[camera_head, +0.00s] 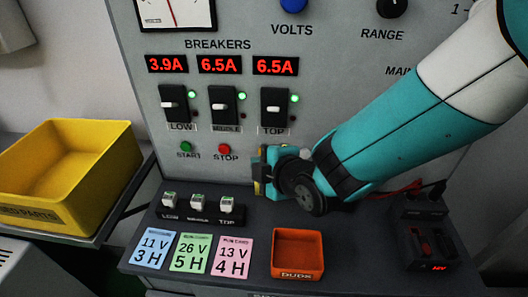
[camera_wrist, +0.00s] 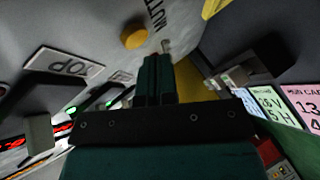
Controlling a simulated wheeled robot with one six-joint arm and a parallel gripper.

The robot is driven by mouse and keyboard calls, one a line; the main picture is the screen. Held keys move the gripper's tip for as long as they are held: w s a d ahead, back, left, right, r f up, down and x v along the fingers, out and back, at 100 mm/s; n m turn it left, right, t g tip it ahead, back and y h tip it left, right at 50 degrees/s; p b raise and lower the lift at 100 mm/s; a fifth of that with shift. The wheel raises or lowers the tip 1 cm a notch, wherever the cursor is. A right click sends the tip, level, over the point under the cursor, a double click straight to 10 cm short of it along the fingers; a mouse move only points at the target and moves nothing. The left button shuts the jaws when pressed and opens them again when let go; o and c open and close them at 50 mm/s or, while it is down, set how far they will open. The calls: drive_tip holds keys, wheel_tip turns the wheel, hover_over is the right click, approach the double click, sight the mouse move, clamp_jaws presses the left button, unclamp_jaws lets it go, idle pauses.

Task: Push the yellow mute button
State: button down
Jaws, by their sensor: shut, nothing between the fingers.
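The yellow mute button (camera_wrist: 134,37) is a small round cap on the grey panel, beside the printed word MUTE (camera_wrist: 155,17) in the wrist view. In the head view I cannot make it out; my arm and gripper cover that part of the panel. My gripper (camera_wrist: 157,62) is shut and empty, its fingers pointing at the panel just beside the button. A gap shows between the fingertips and the button in the picture, but I cannot tell the depth. In the head view my gripper (camera_head: 262,172) is low on the panel, right of the red STOP button (camera_head: 224,149).
Breaker switches (camera_head: 222,104) sit above the START button (camera_head: 186,147). On the shelf are run cards (camera_head: 190,252), small labelled blocks (camera_head: 198,204), an orange DUDS tray (camera_head: 298,272) and a dark device (camera_head: 430,240). A yellow parts bin (camera_head: 112,160) stands left.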

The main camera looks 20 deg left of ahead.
idle(0.5)
drive_tip(key=shift+w+a, duration=0.1)
drive_tip(key=shift+w, duration=0.3)
drive_tip(key=shift+w+a+b, duration=0.1)
drive_tip(key=shift+w+b, duration=0.3)
drive_tip(key=shift+b, duration=0.05)
idle(0.5)
idle(0.3)
drive_tip(key=shift+s+d, duration=0.2)
drive_tip(key=shift+s, duration=0.6)
drive_tip(key=s, duration=0.2)
drive_tip(key=s+d+b, duration=0.1)
drive_tip(key=s, duration=0.2)
drive_tip(key=shift+d, duration=0.1)
idle(0.4)
